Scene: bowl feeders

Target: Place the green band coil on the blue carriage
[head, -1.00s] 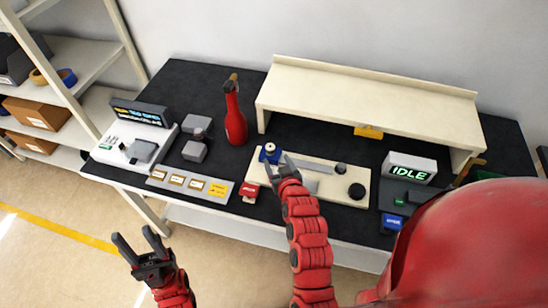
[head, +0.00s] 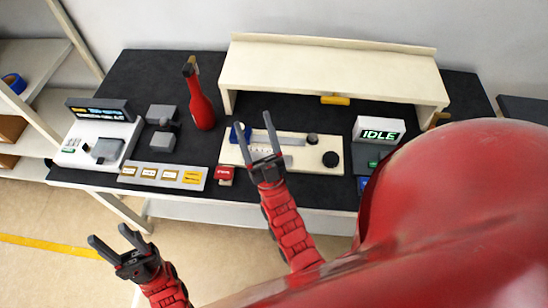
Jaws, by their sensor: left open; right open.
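The blue carriage (head: 236,134) sits at the left end of the cream track base (head: 320,170) on the black bench. One finger of my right gripper partly covers it. I cannot make out a green band coil in the head view. My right gripper (head: 252,121) is open and empty, its fingers pointing away over the left part of the track base; whether it touches anything is unclear. My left gripper (head: 109,236) is open and empty, low at the left in front of the bench edge.
A cream raised shelf (head: 335,75) spans the back. A red button box (head: 225,174) sits front-left of the track. The IDLE display (head: 379,131) is right. A labelled panel (head: 160,175) lies left.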

